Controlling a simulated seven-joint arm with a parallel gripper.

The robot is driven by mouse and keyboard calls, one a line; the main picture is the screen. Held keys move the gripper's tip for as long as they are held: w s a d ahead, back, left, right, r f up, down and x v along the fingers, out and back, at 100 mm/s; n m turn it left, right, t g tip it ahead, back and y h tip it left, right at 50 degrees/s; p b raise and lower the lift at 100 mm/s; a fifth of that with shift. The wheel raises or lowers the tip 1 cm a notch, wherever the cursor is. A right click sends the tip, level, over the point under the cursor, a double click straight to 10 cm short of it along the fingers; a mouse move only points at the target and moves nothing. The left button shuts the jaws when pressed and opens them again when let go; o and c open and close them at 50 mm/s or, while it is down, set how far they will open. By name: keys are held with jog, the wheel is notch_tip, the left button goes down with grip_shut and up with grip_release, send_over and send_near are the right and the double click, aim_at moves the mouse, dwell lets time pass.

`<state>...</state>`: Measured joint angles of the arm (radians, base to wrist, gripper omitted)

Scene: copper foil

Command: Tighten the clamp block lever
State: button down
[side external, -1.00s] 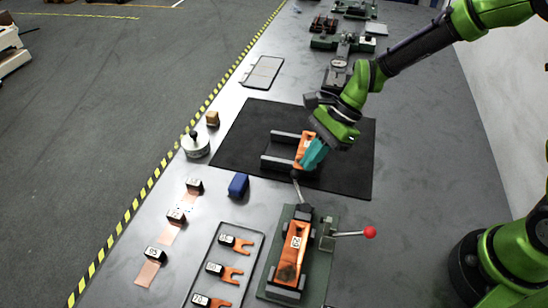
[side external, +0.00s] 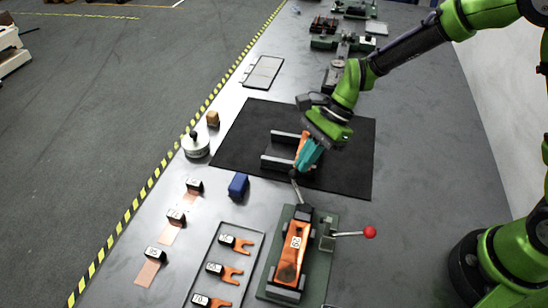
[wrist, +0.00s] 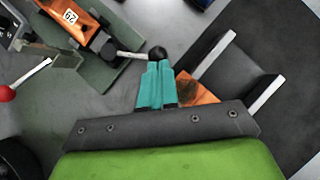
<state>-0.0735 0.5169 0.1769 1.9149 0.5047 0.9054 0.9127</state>
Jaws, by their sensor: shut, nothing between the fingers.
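An orange clamp block (side external: 288,268) with a number label sits on a green base plate (side external: 318,270). It also shows at the upper left of the wrist view (wrist: 88,32). A metal lever (side external: 296,191) with a black ball knob (wrist: 157,53) extends from its end towards my gripper. My gripper (side external: 299,173) has teal fingers, pressed together and empty. In the wrist view the fingertips (wrist: 156,64) are right at the black knob; I cannot tell whether they touch it. A second lever with a red ball (side external: 370,232) stands at the right side of the plate.
A dark channel-shaped block (side external: 276,163) with orange copper partly behind my fingers lies on a black mat (side external: 235,142). A blue block (side external: 238,185), a tray (side external: 254,238) of copper forks and labelled foil strips (side external: 148,272) lie to the left. Bare table is right of the mat.

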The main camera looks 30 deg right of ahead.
jog(key=shift+w+a+n+g, duration=0.25)
jog(key=shift+a+n+g, duration=0.15)
jog(key=shift+a+n, duration=0.25)
jog(key=shift+w+a+n+g, duration=0.25)
jog(key=shift+a+n+g, duration=0.15)
jog(key=shift+n, duration=0.35)
jog(key=a+n, duration=0.1)
jog(key=a+n+g+h, duration=0.1)
jog(key=shift+w+n+g, duration=0.2)
jog(key=shift+n+g, duration=0.1)
jog(key=shift+n, duration=0.1)
jog(key=a+n, duration=0.1)
jog(key=a+n+g+h, duration=0.1)
jog(key=n, duration=0.1)
jog(key=a+n+h, duration=0.1)
jog(key=shift+s+a+n+g, duration=0.2)
jog(key=shift+s+n+g, duration=0.1)
jog(key=shift+g, duration=0.1)
jog(key=shift+s+a, duration=0.1)
jog(key=shift+a, duration=0.25)
jog(key=shift+s+a, duration=0.1)
jog(key=shift+a, duration=0.1)
jog(key=w+f+v, duration=0.1)
jog(key=w+v, duration=0.1)
jog(key=v, duration=1.1)
jog(key=shift+d, duration=0.4)
jog(key=shift+w, duration=0.1)
